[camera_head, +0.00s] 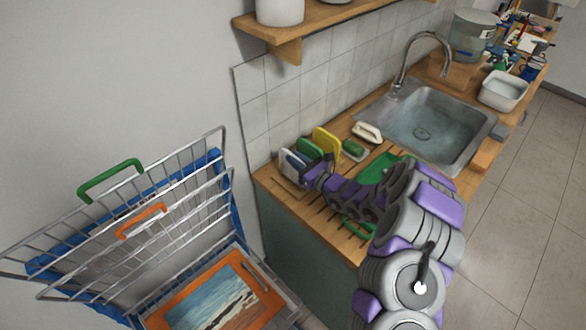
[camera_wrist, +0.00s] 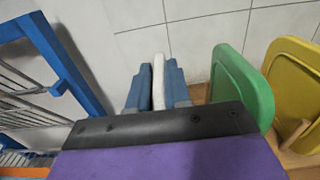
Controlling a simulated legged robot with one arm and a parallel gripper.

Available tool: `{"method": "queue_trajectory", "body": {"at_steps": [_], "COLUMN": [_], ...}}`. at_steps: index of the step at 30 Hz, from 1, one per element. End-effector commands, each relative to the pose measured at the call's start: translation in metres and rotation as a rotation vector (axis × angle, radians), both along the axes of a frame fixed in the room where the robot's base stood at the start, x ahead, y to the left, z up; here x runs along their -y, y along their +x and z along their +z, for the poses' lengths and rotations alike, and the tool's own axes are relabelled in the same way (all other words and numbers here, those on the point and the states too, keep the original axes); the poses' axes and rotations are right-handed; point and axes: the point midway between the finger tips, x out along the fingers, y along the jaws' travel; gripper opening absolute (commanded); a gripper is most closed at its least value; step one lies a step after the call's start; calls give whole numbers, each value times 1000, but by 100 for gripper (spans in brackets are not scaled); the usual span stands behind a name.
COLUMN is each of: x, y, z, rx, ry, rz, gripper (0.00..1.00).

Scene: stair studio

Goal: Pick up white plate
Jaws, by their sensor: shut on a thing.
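The white plate (camera_wrist: 158,82) is seen edge-on in the wrist view, upright, between the two blue-grey fingers of my gripper (camera_wrist: 158,94). The fingers are shut on it from both sides. In the head view the white plate (camera_head: 291,161) is at the left end of a row of upright dishes on the wooden counter, with my gripper (camera_head: 301,170) at it. The plate's lower part is hidden, so I cannot tell whether it touches the counter.
A green dish (camera_wrist: 243,88) and a yellow dish (camera_wrist: 292,80) stand right of the plate. A tiled wall (camera_head: 300,95) is behind. A wire rack (camera_head: 170,215) with blue edges stands left. The sink (camera_head: 440,120) is further right along the counter.

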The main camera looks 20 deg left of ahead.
Motion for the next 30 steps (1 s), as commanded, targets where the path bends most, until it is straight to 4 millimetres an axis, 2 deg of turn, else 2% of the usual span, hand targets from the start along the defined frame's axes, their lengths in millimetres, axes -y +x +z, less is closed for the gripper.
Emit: {"method": "queue_trajectory", "body": {"at_steps": [9, 14, 30], "x": [1, 1, 1], "y": [0, 0, 0], "z": [-1, 7, 73], "rx": [-4, -1, 1], "ry": [-2, -2, 0], "rz": [0, 0, 0], "gripper": [0, 0, 0]}}
